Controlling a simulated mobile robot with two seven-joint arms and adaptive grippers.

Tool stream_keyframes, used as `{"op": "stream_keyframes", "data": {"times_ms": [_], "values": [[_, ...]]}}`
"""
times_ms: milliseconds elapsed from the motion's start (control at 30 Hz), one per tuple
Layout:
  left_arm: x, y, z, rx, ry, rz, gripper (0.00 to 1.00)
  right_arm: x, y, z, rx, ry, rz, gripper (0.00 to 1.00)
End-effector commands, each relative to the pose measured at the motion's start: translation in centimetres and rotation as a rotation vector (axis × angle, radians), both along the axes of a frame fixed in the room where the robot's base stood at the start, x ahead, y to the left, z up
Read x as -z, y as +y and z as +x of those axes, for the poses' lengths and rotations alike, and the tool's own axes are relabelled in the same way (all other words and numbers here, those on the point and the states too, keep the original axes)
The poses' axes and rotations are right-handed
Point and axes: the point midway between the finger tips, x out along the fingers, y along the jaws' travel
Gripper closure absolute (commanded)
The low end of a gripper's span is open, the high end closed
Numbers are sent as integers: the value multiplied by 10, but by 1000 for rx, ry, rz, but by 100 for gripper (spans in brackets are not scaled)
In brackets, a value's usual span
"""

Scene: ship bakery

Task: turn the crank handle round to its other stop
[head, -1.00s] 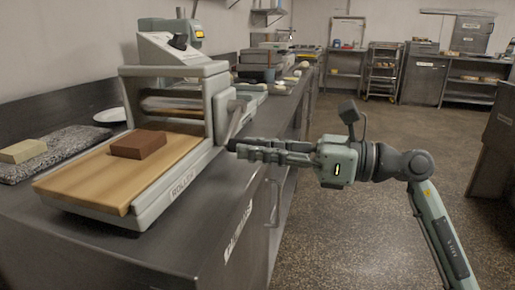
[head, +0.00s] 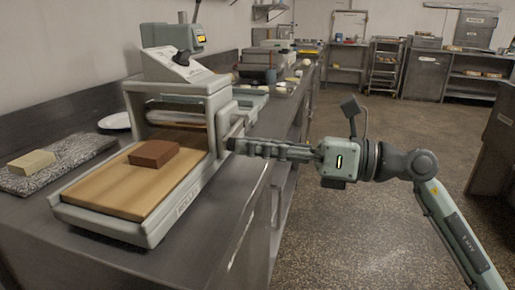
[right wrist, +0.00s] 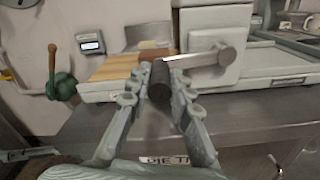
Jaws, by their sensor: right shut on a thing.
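The crank handle is on the side of the roller machine (head: 175,101). Its pale arm (right wrist: 200,60) and dark cylindrical grip (right wrist: 159,80) show in the right wrist view. The arm (head: 238,128) also shows in the head view, slanting down toward the gripper. My right gripper (head: 234,146) is shut on the grip, which lies between its two fingers in the right wrist view (right wrist: 158,75). In the head view the fingers hide most of the grip. My left gripper is not in view.
A brown block (head: 154,154) lies on the machine's wooden board (head: 120,187). A pale block (head: 31,163) on a speckled slab (head: 70,165) and a white plate (head: 114,121) are at left. The aisle floor (head: 330,230) beside the counter is open.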

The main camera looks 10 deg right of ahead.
Motion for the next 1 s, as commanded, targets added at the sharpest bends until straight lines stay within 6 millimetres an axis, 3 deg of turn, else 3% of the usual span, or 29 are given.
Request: {"op": "stream_keyframes", "data": {"times_ms": [200,800,833,1000], "values": [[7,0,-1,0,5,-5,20,-14,1,-2,-3,-9,5,100],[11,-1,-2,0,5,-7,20,-17,1,-2,-3,-10,6,100],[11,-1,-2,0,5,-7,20,-17,1,-2,-3,-10,6,77],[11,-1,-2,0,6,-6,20,-16,1,-1,-2,-7,5,59]]}}
